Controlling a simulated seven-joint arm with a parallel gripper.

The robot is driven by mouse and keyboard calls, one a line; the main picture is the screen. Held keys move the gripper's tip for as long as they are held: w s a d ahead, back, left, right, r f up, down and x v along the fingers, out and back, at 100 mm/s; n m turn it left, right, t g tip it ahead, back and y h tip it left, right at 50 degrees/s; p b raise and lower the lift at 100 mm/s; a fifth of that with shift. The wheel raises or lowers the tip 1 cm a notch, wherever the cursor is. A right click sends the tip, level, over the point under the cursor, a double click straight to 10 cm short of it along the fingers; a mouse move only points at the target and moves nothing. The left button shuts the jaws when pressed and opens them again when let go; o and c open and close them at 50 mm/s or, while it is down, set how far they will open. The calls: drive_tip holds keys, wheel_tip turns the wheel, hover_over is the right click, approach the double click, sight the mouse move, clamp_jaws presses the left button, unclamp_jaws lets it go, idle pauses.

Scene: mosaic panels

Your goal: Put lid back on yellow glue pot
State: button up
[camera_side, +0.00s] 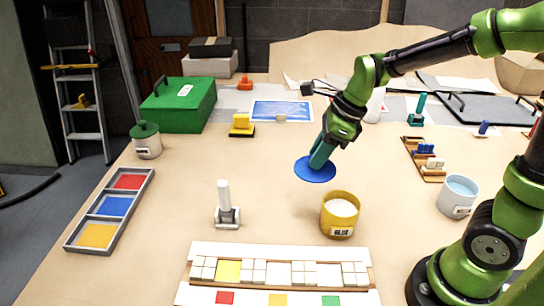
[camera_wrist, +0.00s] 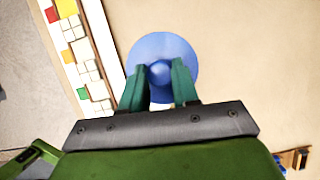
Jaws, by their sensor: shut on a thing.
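The yellow glue pot (camera_side: 340,226) stands upright and open on the table, with white glue showing inside. My gripper (camera_side: 320,157) is shut on a round blue lid (camera_side: 315,172), held behind and slightly left of the pot in the side view; its height above the table is hard to tell. In the wrist view the green fingers of my gripper (camera_wrist: 160,82) pinch the knob at the middle of the blue lid (camera_wrist: 165,44).
A mosaic panel (camera_side: 284,254) lies at the front. A white-handled tool (camera_side: 225,206) stands left of the pot. A white pot with blue contents (camera_side: 458,198) is at right, a green-lidded pot (camera_side: 147,147) at left. A colour tray (camera_side: 75,221) lies front left.

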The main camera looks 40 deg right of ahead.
drive_tip(key=s+d+r+n, duration=0.1)
drive_tip(key=s+d+n, duration=0.15)
drive_tip(key=s, duration=0.45)
drive_tip(key=shift+g+y, duration=0.3)
drive_tip(key=shift+g, duration=0.1)
drive_tip(key=shift+a+f, duration=0.1)
drive_tip(key=shift+f, duration=3.25)
drive_tip(key=shift+f, duration=0.15)
drive_tip(key=o, duration=1.6)
drive_tip(key=shift+r, duration=3.5)
